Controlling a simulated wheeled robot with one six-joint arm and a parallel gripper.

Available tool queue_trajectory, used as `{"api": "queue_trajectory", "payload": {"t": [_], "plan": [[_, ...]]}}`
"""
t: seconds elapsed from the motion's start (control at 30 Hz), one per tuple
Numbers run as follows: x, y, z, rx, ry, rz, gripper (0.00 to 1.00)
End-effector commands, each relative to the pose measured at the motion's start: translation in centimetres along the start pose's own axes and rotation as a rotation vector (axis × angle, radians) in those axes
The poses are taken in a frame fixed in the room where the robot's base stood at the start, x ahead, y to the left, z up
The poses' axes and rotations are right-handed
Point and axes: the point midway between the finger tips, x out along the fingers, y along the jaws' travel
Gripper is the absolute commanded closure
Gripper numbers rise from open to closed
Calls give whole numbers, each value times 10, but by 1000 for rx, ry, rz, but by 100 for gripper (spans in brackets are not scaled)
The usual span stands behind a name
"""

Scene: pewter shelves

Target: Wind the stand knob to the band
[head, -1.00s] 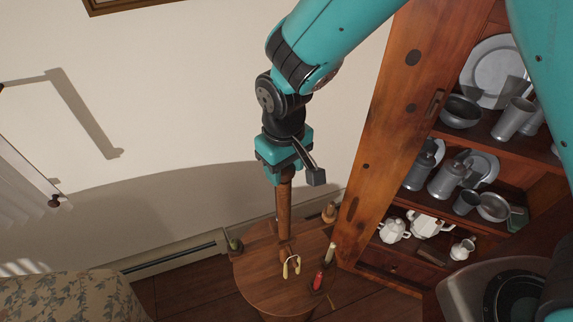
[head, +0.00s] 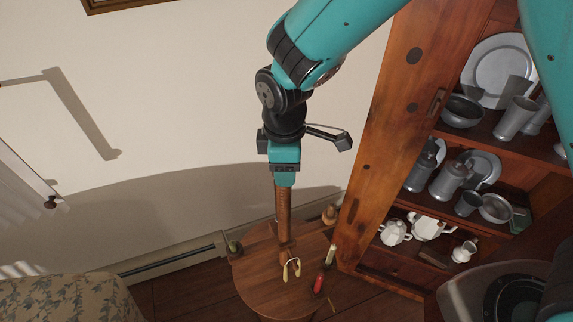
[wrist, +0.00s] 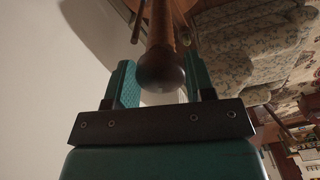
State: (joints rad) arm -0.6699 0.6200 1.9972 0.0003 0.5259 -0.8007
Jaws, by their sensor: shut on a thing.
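The stand is a brown wooden post (head: 284,215) rising upright from a small round table (head: 262,285). My teal gripper (head: 284,181) points straight down over the post's top and hides the knob in the head view. In the wrist view the dark, rounded wooden knob (wrist: 160,73) sits between the two teal fingers of my gripper (wrist: 161,85). The gripper is shut on the knob. I cannot make out the band clearly in either view.
On the table are a pale yellow looped item (head: 291,269), a red-handled item (head: 318,284) and a small wooden piece (head: 329,215). A wooden cabinet (head: 383,130) with pewter ware stands close on the right.

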Motion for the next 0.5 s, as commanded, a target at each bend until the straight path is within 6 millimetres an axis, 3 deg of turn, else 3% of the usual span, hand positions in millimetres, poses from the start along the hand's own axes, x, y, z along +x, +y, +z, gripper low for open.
{"api": "queue_trajectory", "payload": {"t": [0.5], "plan": [[-1,3,-2,-489,3,6,74]]}}
